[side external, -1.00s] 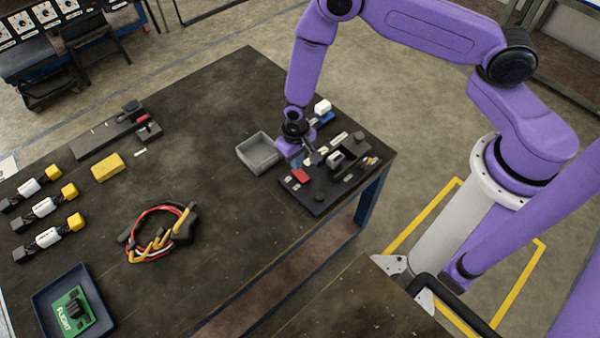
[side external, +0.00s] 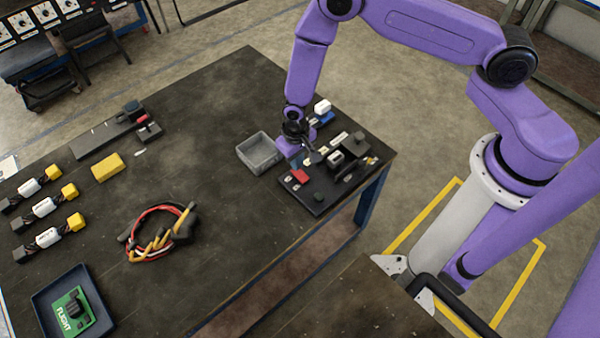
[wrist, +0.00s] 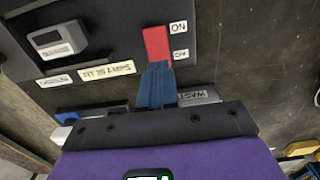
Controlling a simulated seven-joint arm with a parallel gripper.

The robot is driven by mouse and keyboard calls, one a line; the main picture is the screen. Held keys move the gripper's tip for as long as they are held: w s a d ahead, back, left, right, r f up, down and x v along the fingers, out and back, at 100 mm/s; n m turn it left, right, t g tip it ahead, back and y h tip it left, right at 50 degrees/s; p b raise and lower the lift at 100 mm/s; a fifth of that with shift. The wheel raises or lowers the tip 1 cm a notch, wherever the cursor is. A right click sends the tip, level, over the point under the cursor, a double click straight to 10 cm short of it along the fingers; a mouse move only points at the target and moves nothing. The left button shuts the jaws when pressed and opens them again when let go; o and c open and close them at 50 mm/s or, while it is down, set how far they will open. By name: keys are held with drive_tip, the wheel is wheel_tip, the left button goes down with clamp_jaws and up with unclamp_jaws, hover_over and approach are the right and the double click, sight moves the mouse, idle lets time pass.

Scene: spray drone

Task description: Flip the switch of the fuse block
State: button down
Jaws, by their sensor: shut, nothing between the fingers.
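The fuse block is a black panel (side external: 317,201) at the table's right corner in the side view. Its red switch (side external: 300,176) also shows in the wrist view (wrist: 157,43), between a white ON label (wrist: 178,27) above and a second white label (wrist: 181,54) below, which seems to read OFF. My gripper (wrist: 157,66) is shut and empty, its blue fingers together at the lower end of the switch. Whether the tips touch the switch I cannot tell. In the side view my gripper hangs over the block's far edge, and its fingertips are hard to make out.
A grey open bin (side external: 260,153) stands just left of my gripper. A grey-faced part (wrist: 57,40) rises from the panel left of the switch in the wrist view. A cable bundle (side external: 160,232) and a blue tray (side external: 45,325) lie farther left.

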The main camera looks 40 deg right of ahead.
sight(300, 179)
drive_tip(key=shift+f, duration=0.95)
idle(0.7)
drive_tip(key=shift+r, duration=3.5)
drive_tip(key=s+r+n, duration=0.3)
drive_tip(key=s+r, duration=0.2)
drive_tip(key=r, duration=0.4)
drive_tip(key=s+r+n, duration=0.3)
drive_tip(key=s+r, duration=0.2)
drive_tip(key=r, duration=0.5)
drive_tip(key=s+d+r+n, duration=0.3)
drive_tip(key=s+d+r, duration=0.2)
drive_tip(key=s, duration=0.2)
drive_tip(key=s+d+r+n, duration=0.3)
drive_tip(key=s+d+r, duration=0.2)
drive_tip(key=s, duration=0.3)
drive_tip(key=shift+d+r+n, duration=0.3)
drive_tip(key=shift+d, duration=0.05)
